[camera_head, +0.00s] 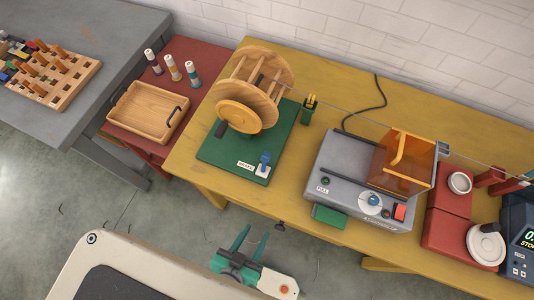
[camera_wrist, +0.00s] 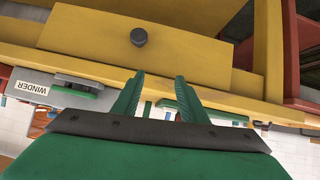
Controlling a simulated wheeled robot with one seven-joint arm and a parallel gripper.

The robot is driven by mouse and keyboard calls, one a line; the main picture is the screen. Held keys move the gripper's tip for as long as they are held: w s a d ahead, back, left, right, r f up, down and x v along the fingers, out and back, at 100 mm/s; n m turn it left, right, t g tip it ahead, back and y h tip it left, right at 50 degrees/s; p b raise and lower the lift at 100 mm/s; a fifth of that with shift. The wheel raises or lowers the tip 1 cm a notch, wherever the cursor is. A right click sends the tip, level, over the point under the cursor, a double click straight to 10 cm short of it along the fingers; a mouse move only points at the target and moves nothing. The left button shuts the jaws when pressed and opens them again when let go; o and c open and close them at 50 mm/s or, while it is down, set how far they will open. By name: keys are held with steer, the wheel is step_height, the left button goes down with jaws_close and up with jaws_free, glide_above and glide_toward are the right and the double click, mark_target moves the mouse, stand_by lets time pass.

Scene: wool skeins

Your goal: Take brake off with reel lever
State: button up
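The wooden reel (camera_head: 250,88) stands on a green base (camera_head: 215,148) on the yellow table. A small blue lever (camera_head: 265,158) stands at the base's front right corner, beside a white label (camera_head: 246,166) too small to read surely. My gripper (camera_head: 256,236) is in front of the table's front edge, over the floor, below the lever in the picture and apart from it. Its two green fingers are spread with nothing between them. The wrist view shows the open fingers (camera_wrist: 159,78) facing the yellow table's edge; the lever is not recognisable there.
A grey winder (camera_head: 350,190) with an orange guard stands right of the reel. Red blocks (camera_head: 445,238) stand further right. A dark knob (camera_wrist: 138,37) sits on the table's yellow front. A thread runs from the reel rightward.

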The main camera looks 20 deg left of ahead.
steer(key=a+f+g, duration=0.4)
steer(key=a+g, duration=0.2)
steer(key=a, duration=0.7)
steer(key=w+a+r+n+g, duration=0.1)
steer(key=w+a+r+g, duration=0.3)
steer(key=w+a+r, duration=0.15)
step_height(320, 180, up, 18)
steer(key=m+y, duration=0.1)
steer(key=m, duration=0.1)
glide_above(266, 156)
steer(key=shift+a+g, duration=0.25)
steer(key=shift+g, duration=0.15)
steer(key=shift+d, duration=0.15)
steer(key=shift+f, duration=0.35)
step_height(266, 156, down, 10)
steer(key=shift+r, duration=0.1)
